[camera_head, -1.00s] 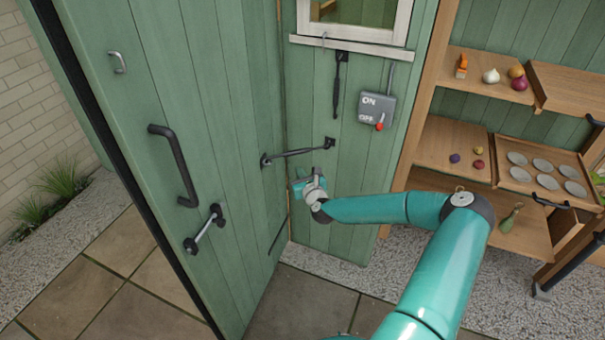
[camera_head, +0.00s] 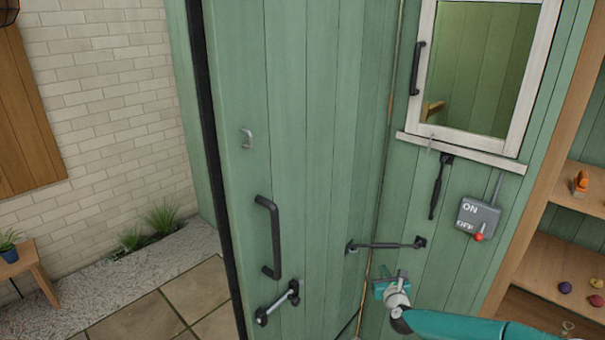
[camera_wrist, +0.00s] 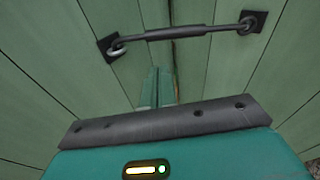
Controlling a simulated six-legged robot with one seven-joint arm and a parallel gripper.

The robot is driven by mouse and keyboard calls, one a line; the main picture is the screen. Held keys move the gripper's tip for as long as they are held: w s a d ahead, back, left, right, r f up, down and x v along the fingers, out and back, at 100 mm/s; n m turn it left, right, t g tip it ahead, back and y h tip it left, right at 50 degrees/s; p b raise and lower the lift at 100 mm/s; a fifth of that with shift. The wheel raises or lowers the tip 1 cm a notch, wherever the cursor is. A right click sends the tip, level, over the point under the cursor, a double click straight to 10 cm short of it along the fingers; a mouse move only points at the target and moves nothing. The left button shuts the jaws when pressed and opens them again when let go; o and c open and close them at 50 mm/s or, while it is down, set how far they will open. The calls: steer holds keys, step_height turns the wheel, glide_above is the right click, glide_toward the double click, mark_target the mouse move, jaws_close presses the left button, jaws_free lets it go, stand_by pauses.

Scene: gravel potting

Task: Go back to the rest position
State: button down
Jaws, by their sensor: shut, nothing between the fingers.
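My gripper (camera_head: 386,284) is at the lower right of the head view, just below the dark hook bar (camera_head: 386,245) that spans from the green door (camera_head: 310,150) to the green wall. Its fingers are together in the wrist view (camera_wrist: 157,88) with nothing between them. The bar also shows across the top of the wrist view (camera_wrist: 185,33), in front of and apart from the fingertips. Both ends of the bar sit at dark plates, one on the door and one on the wall.
The door carries a dark pull handle (camera_head: 270,237) and a latch bar (camera_head: 277,303). An ON/OFF switch box (camera_head: 477,217) and a framed window (camera_head: 479,70) are on the wall. Wooden shelves (camera_head: 555,268) stand at right. Paving (camera_head: 165,305) lies open at lower left.

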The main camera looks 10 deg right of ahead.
steer(key=s+a+r+n+g+y, duration=0.2)
steer(key=s+a+r+n+g, duration=0.15)
steer(key=a+n, duration=0.55)
steer(key=s+a+r+n+g+y, duration=0.2)
steer(key=s+a+n+g, duration=0.15)
steer(key=a+n, duration=0.45)
steer(key=s+a+r+n+g+h, duration=0.2)
steer(key=s+r+n+g+h, duration=0.1)
steer(key=s+r+n, duration=1.3)
steer(key=s+a+r+n, duration=0.1)
steer(key=s+r, duration=0.3)
steer(key=s, duration=0.4)
steer(key=s+a+r+n+y, duration=0.1)
steer(key=s+a+r+n, duration=0.1)
steer(key=s+r, duration=0.3)
steer(key=s, duration=0.3)
steer(key=shift+s+a+r+n+g, duration=0.25)
steer(key=shift+s+n+g, duration=0.05)
steer(key=shift+s, duration=0.05)
steer(key=c, duration=2.2)
jaws_free()
